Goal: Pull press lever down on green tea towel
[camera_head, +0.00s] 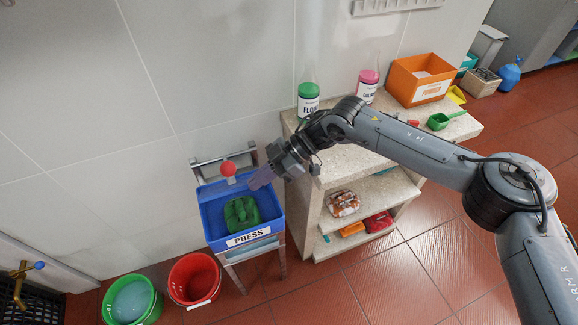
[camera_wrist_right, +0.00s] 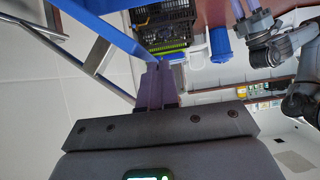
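The blue press tray (camera_head: 212,222) carries a PRESS label. A folded green tea towel (camera_head: 241,213) lies in it. The press lever's red ball knob (camera_head: 228,168) stands up at the tray's back, below a metal frame (camera_head: 222,158). My right gripper (camera_head: 261,178) is just right of the knob, above the tray's back right side, apart from the knob. Its purple fingers look closed together in the right wrist view (camera_wrist_right: 160,84), with nothing seen between them. My left gripper (camera_wrist_right: 246,8) shows only in the right wrist view, its fingers apart and empty.
A green bucket (camera_head: 147,314) and a red bucket (camera_head: 173,287) stand on the floor left of the press. A stone-topped shelf unit (camera_head: 345,165) stands to the right, with a green bottle (camera_head: 308,92), a pink bottle (camera_head: 368,82) and an orange bin (camera_head: 404,85). A tap (camera_head: 20,275) is at the left.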

